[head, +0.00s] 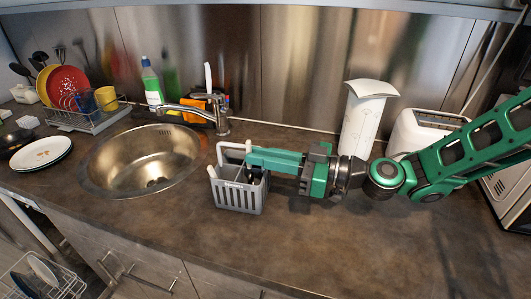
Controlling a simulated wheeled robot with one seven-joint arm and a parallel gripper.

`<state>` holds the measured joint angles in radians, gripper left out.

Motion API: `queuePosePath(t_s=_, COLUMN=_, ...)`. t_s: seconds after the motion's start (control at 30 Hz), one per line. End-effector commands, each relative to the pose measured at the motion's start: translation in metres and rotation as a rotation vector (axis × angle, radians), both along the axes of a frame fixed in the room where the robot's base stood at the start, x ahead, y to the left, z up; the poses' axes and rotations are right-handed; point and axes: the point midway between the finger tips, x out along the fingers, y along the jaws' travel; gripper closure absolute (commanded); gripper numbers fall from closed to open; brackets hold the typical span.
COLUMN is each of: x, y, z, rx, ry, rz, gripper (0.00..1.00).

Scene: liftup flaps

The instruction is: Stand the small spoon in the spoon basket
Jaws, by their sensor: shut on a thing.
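The grey slotted spoon basket (236,196) stands upright on the dark counter, right of the sink. Its pale handle arches over its left and back side. My green gripper (252,160) reaches in from the right, level, with its fingers over the basket. It is shut on the small spoon (254,176), of which only a small dark part shows below the fingers at the basket's opening. The fingers and basket wall hide the rest. I cannot tell whether the spoon touches the basket's bottom.
The round steel sink (103,168) and its faucet (217,118) lie to the left. A dish rack (92,119) is at the back left. The front counter is clear.

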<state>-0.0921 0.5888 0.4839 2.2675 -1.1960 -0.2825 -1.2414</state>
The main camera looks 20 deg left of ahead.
Motion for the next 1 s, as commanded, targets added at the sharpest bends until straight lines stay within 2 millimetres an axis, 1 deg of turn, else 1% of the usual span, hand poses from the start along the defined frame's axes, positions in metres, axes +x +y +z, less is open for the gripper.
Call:
queuePosePath(t_s=0.2, x=0.000, y=0.000, z=0.000, rx=0.000, ry=0.000, rz=0.001, gripper=1.00)
queuePosePath(t_s=0.23, x=0.000, y=0.000, z=0.000, rx=0.000, ry=0.000, rz=0.000, gripper=0.84)
queuePosePath(t_s=0.27, x=0.000, y=0.000, z=0.000, rx=0.000, ry=0.000, rz=0.001, gripper=0.77)
queuePosePath(t_s=0.3, x=0.000, y=0.000, z=0.000, rx=0.000, ry=0.000, rz=0.001, gripper=0.67)
queuePosePath(t_s=0.57, x=0.000, y=0.000, z=0.000, rx=0.000, ry=0.000, rz=0.000, gripper=0.67)
queuePosePath(t_s=0.67, x=0.001, y=-0.003, z=0.000, rx=-0.001, ry=0.001, rz=0.000, gripper=0.67)
queuePosePath(t_s=0.77, x=0.002, y=-0.013, z=-0.001, rx=-0.002, ry=0.002, rz=-0.002, gripper=0.67)
queuePosePath(t_s=0.87, x=0.004, y=-0.029, z=-0.001, rx=-0.001, ry=0.001, rz=-0.003, gripper=0.67)
queuePosePath(t_s=1.0, x=0.008, y=-0.057, z=-0.001, rx=-0.001, ry=0.002, rz=-0.003, gripper=0.67)
